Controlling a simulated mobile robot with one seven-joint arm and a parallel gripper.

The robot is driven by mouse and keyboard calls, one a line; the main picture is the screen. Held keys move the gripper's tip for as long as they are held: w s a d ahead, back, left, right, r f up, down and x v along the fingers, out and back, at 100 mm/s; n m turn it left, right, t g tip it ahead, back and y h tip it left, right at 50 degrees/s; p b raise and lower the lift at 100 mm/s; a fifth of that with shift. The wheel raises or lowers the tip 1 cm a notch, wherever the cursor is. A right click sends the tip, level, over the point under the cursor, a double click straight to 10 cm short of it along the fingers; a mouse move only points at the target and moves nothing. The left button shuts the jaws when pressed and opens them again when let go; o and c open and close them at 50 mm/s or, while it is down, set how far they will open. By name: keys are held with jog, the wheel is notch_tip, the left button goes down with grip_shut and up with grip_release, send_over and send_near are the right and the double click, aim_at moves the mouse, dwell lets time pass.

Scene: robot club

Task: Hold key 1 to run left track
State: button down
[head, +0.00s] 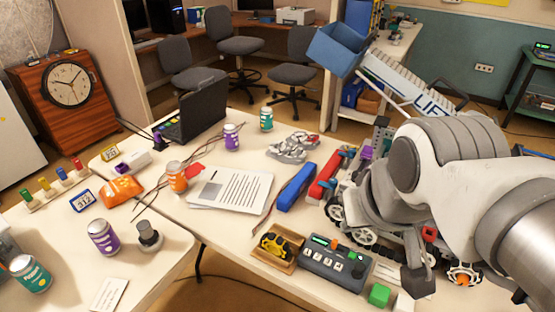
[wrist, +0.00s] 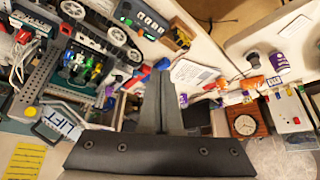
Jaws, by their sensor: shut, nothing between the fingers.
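A grey control box (head: 335,264) with a green-lit display and several small keys sits at the front of the table. It also shows at the top of the wrist view (wrist: 146,20). The key numbers are too small to read. A wheeled, tracked machine (head: 368,238) stands behind the box, partly hidden by my arm. Its wheels show at the upper left of the wrist view (wrist: 98,25). My gripper (head: 418,284) is right of the control box, apart from it. In the wrist view its two fingers (wrist: 165,80) are together and empty.
A wooden tray with a yellow item (head: 277,250) stands left of the box, and a green cube (head: 379,295) right of it. A blue battery-like pack (head: 297,188), papers (head: 230,190) and cans lie farther back. A tilted LIFT ramp (head: 410,85) rises behind my arm.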

jog(key=shift+a, duration=0.1)
dwell(0.3)
jog(key=w+d+f+n+g+h+b, duration=0.1)
jog(key=w+d+f+n+h+b, duration=0.15)
jog(key=w+f+n, duration=0.5)
jog(key=w+d+f+n+g+h+b, duration=0.1)
jog(key=w+f+n+h+b, duration=0.3)
jog(key=n, duration=0.6)
jog(key=w+a+f+n+t+b, duration=0.1)
jog(key=w+a+f+n, duration=0.1)
jog(key=w+f+n, duration=0.2)
jog(key=w+a+f+n+b, duration=0.2)
jog(key=w+f+n, duration=0.2)
jog(key=f+n, duration=0.5)
jog(key=shift+a+f+n+t+h, duration=0.2)
jog(key=shift+n+t+h, duration=0.25)
jog(key=shift+n, duration=1.4)
jog(key=b, duration=0.8)
send_over(307, 253)
jog(key=f, duration=0.7)
jog(key=shift+s+a+f, duration=0.25)
jog(key=shift+f, duration=0.55)
